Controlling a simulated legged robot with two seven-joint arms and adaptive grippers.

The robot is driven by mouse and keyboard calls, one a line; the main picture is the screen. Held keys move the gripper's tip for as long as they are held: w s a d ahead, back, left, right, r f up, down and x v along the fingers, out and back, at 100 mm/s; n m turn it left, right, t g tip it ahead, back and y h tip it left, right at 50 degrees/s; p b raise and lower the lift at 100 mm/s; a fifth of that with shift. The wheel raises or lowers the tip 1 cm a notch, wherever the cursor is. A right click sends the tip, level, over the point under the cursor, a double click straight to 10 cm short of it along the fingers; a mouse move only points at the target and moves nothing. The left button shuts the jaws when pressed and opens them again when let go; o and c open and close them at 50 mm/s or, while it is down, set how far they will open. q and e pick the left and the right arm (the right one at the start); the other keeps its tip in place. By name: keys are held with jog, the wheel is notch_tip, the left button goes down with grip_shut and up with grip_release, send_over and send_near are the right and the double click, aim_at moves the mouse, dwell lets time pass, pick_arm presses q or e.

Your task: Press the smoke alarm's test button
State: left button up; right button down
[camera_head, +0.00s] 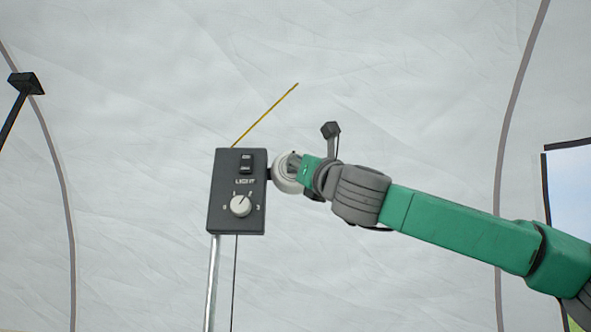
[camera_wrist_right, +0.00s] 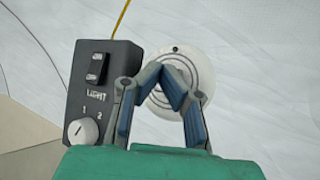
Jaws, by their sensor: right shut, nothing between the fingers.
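The smoke alarm (camera_head: 279,178) is a round white disc just right of a dark control box. It shows larger in the right wrist view (camera_wrist_right: 203,62), with concentric rings and a small dark dot near its top edge. My right gripper (camera_head: 294,165) is shut and empty, with its fingertips over the alarm's face. In the right wrist view its fingers (camera_wrist_right: 166,72) come together in front of the disc and cover part of its middle. I cannot tell whether the tips touch it. The test button cannot be made out clearly. My left gripper is out of view.
The dark box (camera_head: 225,215) has a switch, the word LIGHT and a white dial (camera_head: 241,206), close beside the alarm. It stands at the top of a metal pole (camera_head: 212,285). A yellow cord (camera_head: 268,110) runs up from behind it. Pale tent fabric fills the background.

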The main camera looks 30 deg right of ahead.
jog(key=shift+a, duration=0.15)
jog(key=shift+a, duration=0.3)
jog(key=shift+d, duration=0.2)
jog(key=shift+w+d, duration=0.2)
jog(key=shift+d, duration=0.15)
jog(key=shift+w, duration=0.1)
jog(key=shift+a+r, duration=0.15)
jog(key=shift+a, duration=0.05)
